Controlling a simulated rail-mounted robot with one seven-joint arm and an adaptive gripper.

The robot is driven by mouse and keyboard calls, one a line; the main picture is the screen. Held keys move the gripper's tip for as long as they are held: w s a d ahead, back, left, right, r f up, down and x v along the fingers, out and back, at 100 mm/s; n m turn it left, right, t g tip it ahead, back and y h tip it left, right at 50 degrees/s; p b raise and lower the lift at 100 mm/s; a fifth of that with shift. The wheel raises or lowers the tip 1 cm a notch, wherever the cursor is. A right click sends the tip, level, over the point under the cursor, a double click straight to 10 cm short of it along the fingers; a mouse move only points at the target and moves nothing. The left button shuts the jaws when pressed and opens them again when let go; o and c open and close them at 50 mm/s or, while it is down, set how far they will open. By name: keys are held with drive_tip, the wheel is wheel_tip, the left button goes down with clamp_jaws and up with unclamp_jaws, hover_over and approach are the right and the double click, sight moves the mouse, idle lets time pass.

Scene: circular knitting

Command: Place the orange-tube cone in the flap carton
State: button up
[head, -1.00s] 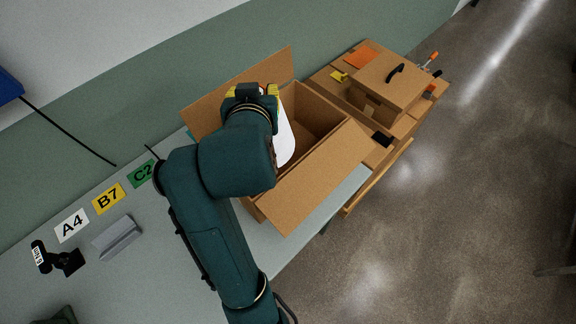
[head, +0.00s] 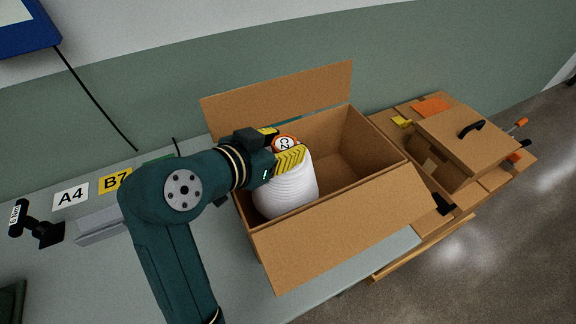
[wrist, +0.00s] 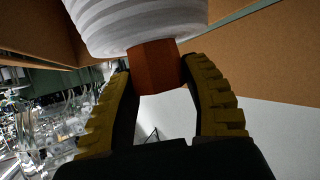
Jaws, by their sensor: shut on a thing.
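The cone is a ribbed white yarn package (head: 287,190) with an orange tube end (head: 285,142) bearing a round label marked C2. My gripper (head: 280,150), with yellow ribbed fingers, is shut on the orange tube. In the wrist view the orange-brown tube (wrist: 155,68) sits between both fingers (wrist: 165,100), with the white yarn (wrist: 140,22) beyond it. The flap carton (head: 375,137) is open, with a rear flap (head: 285,98) raised and a front flap (head: 340,225) leaning outward. The cone is within the left end of its opening; whether it touches the floor is hidden.
A second cardboard box with a black handle (head: 468,150) stands right of the carton. Signs A4 (head: 71,196) and B7 (head: 114,180), a grey block (head: 100,227) and a black scanner-like device (head: 38,227) are at the left. The carton's right half is empty.

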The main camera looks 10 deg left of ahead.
sight(293, 189)
drive_tip(key=shift+f+b, duration=0.5)
drive_tip(key=shift+f, duration=2.05)
drive_tip(key=o, duration=1.2)
